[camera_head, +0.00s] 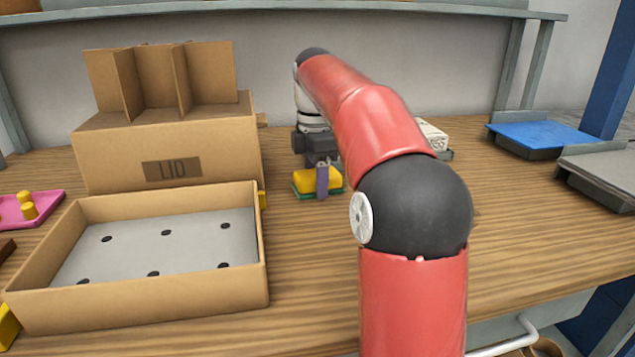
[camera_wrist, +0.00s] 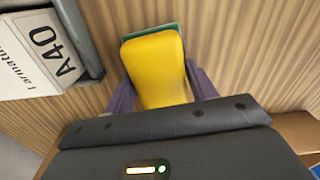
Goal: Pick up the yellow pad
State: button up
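The yellow pad (camera_wrist: 157,68) lies between my gripper's two purple fingers (camera_wrist: 160,83) in the wrist view. A green edge (camera_wrist: 152,32) shows under the pad's far end. In the head view the yellow pad (camera_head: 304,180) sits low over the table on a green piece (camera_head: 306,194), partly behind a finger of my gripper (camera_head: 322,181). The fingers stand close along the pad's two long sides, and I see no clear gap. I cannot tell whether they press on it. The pad's near end is hidden by the gripper body.
A box labelled A40 (camera_wrist: 45,60) in a grey holder is close by.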

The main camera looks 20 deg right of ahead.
jog(key=c, duration=0.4)
notch_tip(320, 180, up, 10)
jog(key=shift+p, duration=0.5)
jog(key=shift+o, duration=1.3)
jog(key=shift+c, duration=0.8)
jog(key=shift+s, duration=0.1)
